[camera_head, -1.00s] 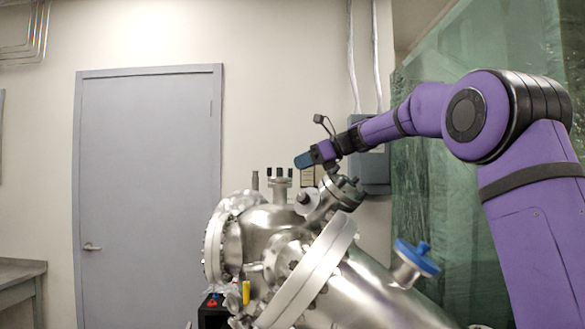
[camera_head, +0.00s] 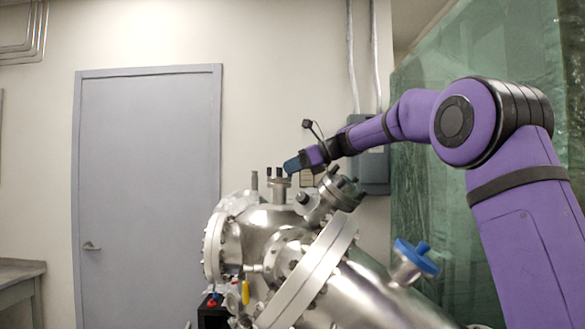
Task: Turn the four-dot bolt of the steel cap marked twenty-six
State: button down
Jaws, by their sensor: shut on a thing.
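My gripper (camera_head: 293,165) is at the end of the purple arm, above the steel vacuum chamber (camera_head: 362,296). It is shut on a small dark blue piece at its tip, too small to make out. Just below and left of it, a small flange (camera_head: 279,183) carries several upright dark-topped posts. I cannot tell whether the tip touches them. A short dark-ended port (camera_head: 303,198) and a larger angled port (camera_head: 337,191) are below and to the right of the gripper. No mark twenty-six and no bolt dots can be read, so I cannot tell which cap it is.
A large angled flange (camera_head: 312,277) is at the chamber's front. A yellow-handled item (camera_head: 245,292) is at lower left. A grey door (camera_head: 149,190), grey wall box (camera_head: 371,170) and green sheeting (camera_head: 440,230) are behind.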

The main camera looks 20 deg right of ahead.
jog(key=shift+w+d+n+g+y, duration=0.15)
jog(key=shift+n+g+y, duration=0.3)
jog(key=shift+n+g, duration=1.2)
jog(key=shift+w+a+n+g+y, duration=0.1)
jog(key=shift+n+g+y, duration=0.35)
jog(key=shift+n+g, duration=1.2)
jog(key=shift+g, duration=0.3)
jog(key=c, duration=1.4)
grip_release()
jog(key=v, duration=1.1)
